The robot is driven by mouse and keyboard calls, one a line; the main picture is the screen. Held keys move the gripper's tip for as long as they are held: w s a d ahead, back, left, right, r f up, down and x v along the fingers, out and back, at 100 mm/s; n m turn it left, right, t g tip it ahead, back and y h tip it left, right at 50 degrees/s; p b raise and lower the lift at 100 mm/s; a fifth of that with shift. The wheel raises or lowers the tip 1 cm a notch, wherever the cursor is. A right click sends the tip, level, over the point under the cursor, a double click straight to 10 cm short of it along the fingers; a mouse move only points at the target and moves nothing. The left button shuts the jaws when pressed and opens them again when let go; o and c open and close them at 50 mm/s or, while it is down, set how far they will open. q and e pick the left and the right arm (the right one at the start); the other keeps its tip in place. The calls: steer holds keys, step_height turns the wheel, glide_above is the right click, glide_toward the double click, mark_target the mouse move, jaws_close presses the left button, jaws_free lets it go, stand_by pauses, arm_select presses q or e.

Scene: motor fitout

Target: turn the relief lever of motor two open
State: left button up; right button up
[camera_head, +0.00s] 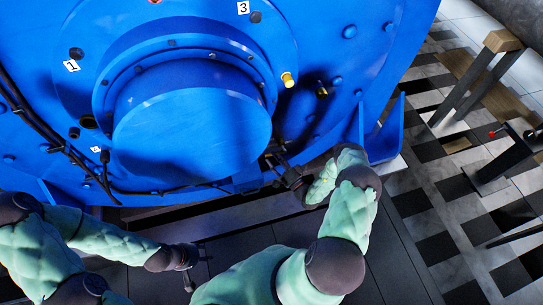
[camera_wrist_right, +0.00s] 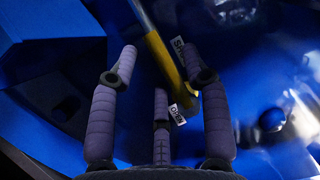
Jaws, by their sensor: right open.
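The big blue motor (camera_head: 190,130) fills the upper left of the head view. In the right wrist view a yellow lever (camera_wrist_right: 160,52) slants down from the top between my fingers, its lower end close beside the right-hand finger. Touching cannot be told. One white tag (camera_wrist_right: 178,43) starts with "Sh", and a lower one (camera_wrist_right: 177,114) seems to read "Open". My right gripper (camera_wrist_right: 158,62) is open around the lever; in the head view it (camera_head: 292,178) is at the motor's lower right edge. My left gripper (camera_head: 186,268) hangs low, apart from the motor; its fingers are unclear.
Number plates 1 (camera_head: 71,66) and 3 (camera_head: 243,8) sit on the motor face. A brass fitting (camera_head: 288,79) sticks out right of the round cover. Black cables (camera_head: 50,135) run along the left. A dark stand with a red knob (camera_head: 506,150) is on the tiled floor at right.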

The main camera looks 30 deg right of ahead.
steer(key=shift+x, duration=1.3)
steer(key=shift+c, duration=0.3)
jaws_close()
